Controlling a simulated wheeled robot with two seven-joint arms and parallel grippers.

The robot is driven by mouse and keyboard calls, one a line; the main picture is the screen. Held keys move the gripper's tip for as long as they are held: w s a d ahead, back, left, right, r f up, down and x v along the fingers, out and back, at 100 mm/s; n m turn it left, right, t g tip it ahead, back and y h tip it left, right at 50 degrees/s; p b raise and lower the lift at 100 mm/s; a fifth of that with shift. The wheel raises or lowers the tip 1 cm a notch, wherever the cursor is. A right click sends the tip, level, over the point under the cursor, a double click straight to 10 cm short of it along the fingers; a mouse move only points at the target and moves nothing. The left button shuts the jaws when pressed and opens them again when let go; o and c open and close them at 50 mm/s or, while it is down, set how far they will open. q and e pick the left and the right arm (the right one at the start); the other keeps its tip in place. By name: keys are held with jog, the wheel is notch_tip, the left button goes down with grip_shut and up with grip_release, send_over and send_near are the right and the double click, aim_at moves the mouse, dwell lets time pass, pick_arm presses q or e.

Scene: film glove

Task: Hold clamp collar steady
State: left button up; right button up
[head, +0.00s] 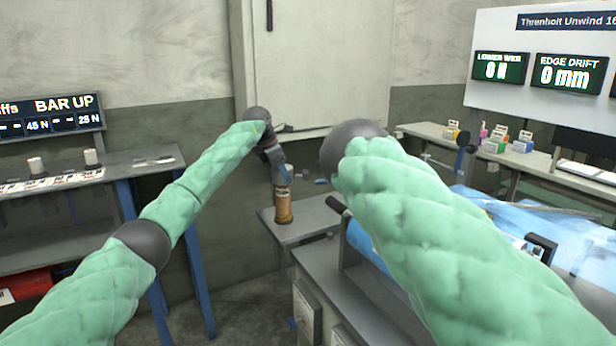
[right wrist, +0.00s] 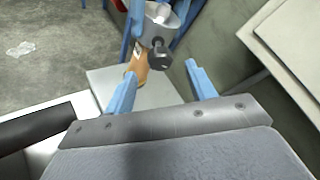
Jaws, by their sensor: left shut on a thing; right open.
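The clamp collar is a silvery ring (right wrist: 158,28) with a dark knob (right wrist: 160,54), at the top of the right wrist view. My left gripper (head: 278,163) is shut on it, its blue fingers partly showing beside the ring. An orange-brown cylinder (head: 283,207) stands below the left gripper on a small grey table; it also shows in the right wrist view (right wrist: 138,66). I cannot tell whether the collar touches its top. My right gripper (right wrist: 161,84) is open and empty, its two blue fingers pointing towards the collar from a short way off. My right arm mostly hides it in the head view.
The small grey table (head: 296,230) has bare top around the cylinder. A machine with blue film (head: 470,215) stands to the right. A wall panel (head: 310,65) rises close behind.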

aim_at(308, 175)
jog(key=shift+x, duration=2.75)
jog(key=c, duration=1)
